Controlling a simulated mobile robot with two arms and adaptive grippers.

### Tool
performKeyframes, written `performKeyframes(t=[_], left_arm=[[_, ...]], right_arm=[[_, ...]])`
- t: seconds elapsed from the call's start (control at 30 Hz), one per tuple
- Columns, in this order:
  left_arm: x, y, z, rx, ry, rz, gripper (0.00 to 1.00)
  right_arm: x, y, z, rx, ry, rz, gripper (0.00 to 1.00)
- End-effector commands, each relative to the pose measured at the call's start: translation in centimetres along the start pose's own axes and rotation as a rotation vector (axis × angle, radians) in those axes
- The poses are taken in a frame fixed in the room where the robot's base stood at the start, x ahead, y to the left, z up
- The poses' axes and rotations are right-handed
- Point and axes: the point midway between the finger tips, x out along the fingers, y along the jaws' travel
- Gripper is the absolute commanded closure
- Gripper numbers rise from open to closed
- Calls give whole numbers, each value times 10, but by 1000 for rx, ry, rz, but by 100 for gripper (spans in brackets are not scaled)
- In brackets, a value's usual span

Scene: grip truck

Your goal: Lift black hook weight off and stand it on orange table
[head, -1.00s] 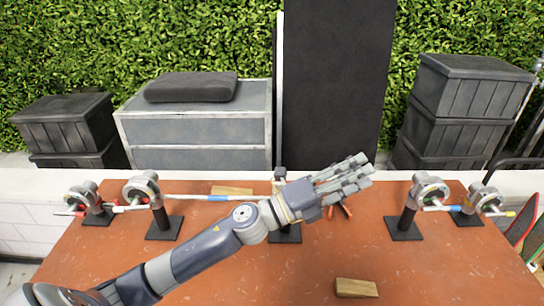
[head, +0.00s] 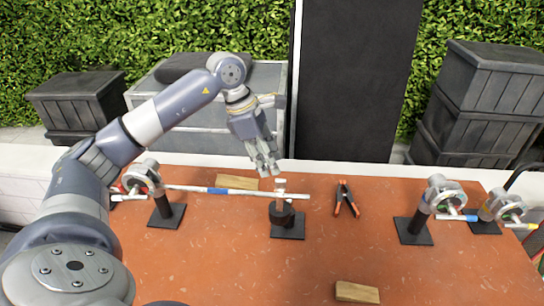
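The black hook weight (head: 281,214) is a short dark cylinder at the middle of the orange table (head: 215,265). A pale hook-like piece stands above it, close to the end of a white rod with a blue band (head: 240,191). A black square base plate (head: 288,231) lies below the weight. I cannot tell whether the hook touches the rod. My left gripper (head: 266,171) points down, just above and behind the hook, apart from the weight. Its fingers look empty, but their opening is unclear from this side. My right gripper is not in view.
An orange-tipped clamp (head: 345,200) lies right of the weight. Wooden blocks lie at the back (head: 237,182) and front (head: 357,292). Black stands with round metal clamps are at left (head: 166,213) and right (head: 414,229). The front middle of the table is mostly clear.

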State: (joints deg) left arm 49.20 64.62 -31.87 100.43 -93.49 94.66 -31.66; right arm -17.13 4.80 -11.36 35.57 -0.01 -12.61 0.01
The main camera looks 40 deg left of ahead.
Motion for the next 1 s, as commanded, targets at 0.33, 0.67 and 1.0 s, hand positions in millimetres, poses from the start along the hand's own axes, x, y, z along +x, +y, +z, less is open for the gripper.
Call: performKeyframes(t=[0.33,0.67,1.0], left_arm=[[22,-1,0,1,-1,-4,67],[56,-1,0,1,-2,-4,67],[86,-1,0,0,-4,-3,67]], right_arm=[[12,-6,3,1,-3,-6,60],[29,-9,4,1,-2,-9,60],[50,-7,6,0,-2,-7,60]])
